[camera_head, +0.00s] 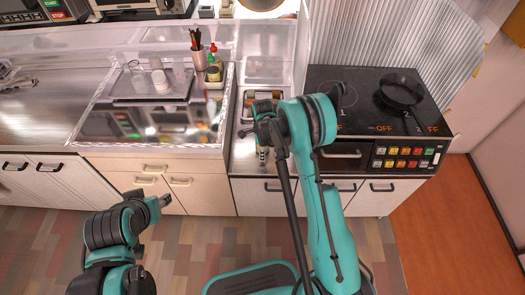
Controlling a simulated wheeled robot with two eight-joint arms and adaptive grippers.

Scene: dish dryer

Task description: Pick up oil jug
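I cannot make out an oil jug for certain. A small bottle with a green body and red top (213,53) stands at the back of the counter. My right arm reaches forward over the counter strip left of the stove, and my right gripper (262,140) is over that strip. A small dark and light shape just below it may be a finger or an object. My own arm hides much of this spot, and the finger opening is unclear. My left gripper (165,200) is low in front of the cabinets, away from the counter, its fingers too small to read.
A utensil cup (198,58) stands beside the bottle. A small open container (262,95) is behind my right gripper. The black stove (365,110) with a pan (402,90) is at right.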

